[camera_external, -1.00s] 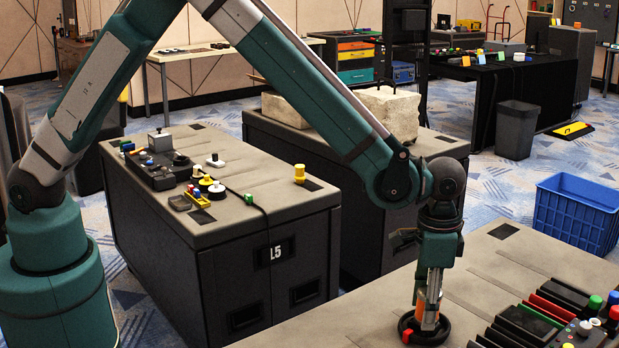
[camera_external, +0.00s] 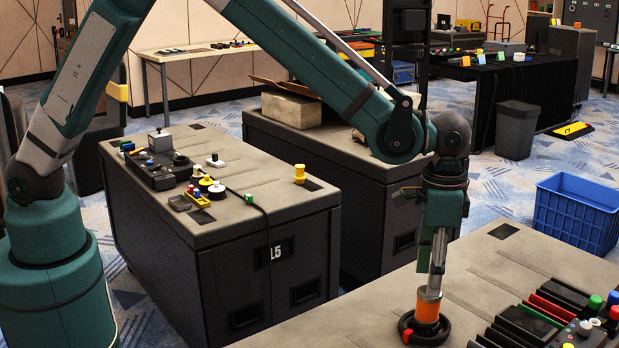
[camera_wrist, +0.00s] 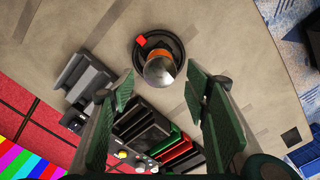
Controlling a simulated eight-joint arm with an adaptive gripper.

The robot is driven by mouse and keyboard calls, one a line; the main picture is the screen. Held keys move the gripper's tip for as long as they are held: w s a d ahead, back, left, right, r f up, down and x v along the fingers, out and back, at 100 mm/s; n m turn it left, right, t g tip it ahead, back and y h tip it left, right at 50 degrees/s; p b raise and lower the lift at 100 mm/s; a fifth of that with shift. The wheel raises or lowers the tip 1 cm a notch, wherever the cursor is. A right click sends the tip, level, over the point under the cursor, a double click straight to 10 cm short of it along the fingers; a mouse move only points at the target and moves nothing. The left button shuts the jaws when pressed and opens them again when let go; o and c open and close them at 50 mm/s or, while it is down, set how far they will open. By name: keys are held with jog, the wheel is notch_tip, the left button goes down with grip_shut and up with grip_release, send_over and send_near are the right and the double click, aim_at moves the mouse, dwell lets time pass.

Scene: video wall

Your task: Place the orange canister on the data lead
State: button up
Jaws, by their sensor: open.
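The orange canister (camera_external: 428,308), with a metallic top, stands upright at the black coiled data lead (camera_external: 441,335), which has a red connector. In the wrist view the canister (camera_wrist: 160,69) overlaps the lower part of the coil (camera_wrist: 147,41). I cannot tell whether its base sits on the cable or inside the ring. My gripper (camera_external: 435,282) is directly above the canister, pointing down. In the wrist view its two green-padded fingers (camera_wrist: 163,88) are wide apart, with nothing held between them. The canister's underside is hidden.
Black, red and green modules (camera_external: 525,320) lie to the right of the coil on the same grey worktop (camera_external: 490,262). Bare worktop lies behind and left of the coil. A blue crate (camera_external: 577,215) stands beyond, at right. The L5 cabinet (camera_external: 265,260) stands to the left.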

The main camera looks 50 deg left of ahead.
jog(key=shift+r, duration=1.75)
jog(key=shift+w+a+r, duration=0.1)
jog(key=shift+a+r, duration=0.15)
jog(key=s+a+r+n+t, duration=0.1)
jog(key=a+r, duration=0.6)
jog(key=a, duration=0.4)
jog(key=s+a+r+n+t+h, duration=0.1)
jog(key=a+r+n, duration=0.1)
jog(key=a+r, duration=0.65)
jog(key=s+a+r+n+t, duration=0.1)
jog(key=a+r, duration=0.3)
jog(key=a, duration=0.9)
jog(key=s+a+n+t, duration=0.2)
jog(key=s+a, duration=0.8)
jog(key=a, duration=0.3)
jog(key=s+a+n+t+y, duration=0.1)
jog(key=s+a+n+t, duration=0.1)
jog(key=s+a, duration=0.8)
jog(key=a+n, duration=0.1)
jog(key=a, duration=0.2)
jog(key=shift+s, duration=0.25)
